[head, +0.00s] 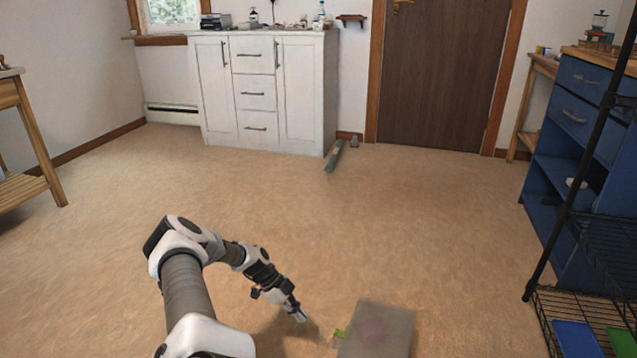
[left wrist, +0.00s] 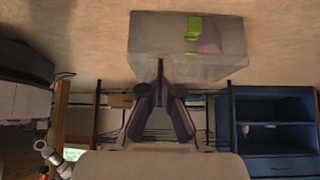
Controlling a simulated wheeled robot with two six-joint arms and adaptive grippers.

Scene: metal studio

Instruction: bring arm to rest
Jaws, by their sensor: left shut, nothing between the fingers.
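My left arm reaches in from the bottom of the head view. Its gripper (head: 300,316) is low over the floor, left of a grey box (head: 395,345). In the left wrist view the two fingers of my left gripper (left wrist: 160,66) come together with nothing between them. The grey box shows beyond the fingertips (left wrist: 150,38); contact is not visible. My right gripper is not in the head view.
A green piece (head: 340,333) shows at the box's left edge. A black wire rack (head: 590,260) and a blue shelf unit (head: 570,165) stand at right. A white cabinet (head: 255,95) is at the back. The middle floor (head: 270,200) is clear.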

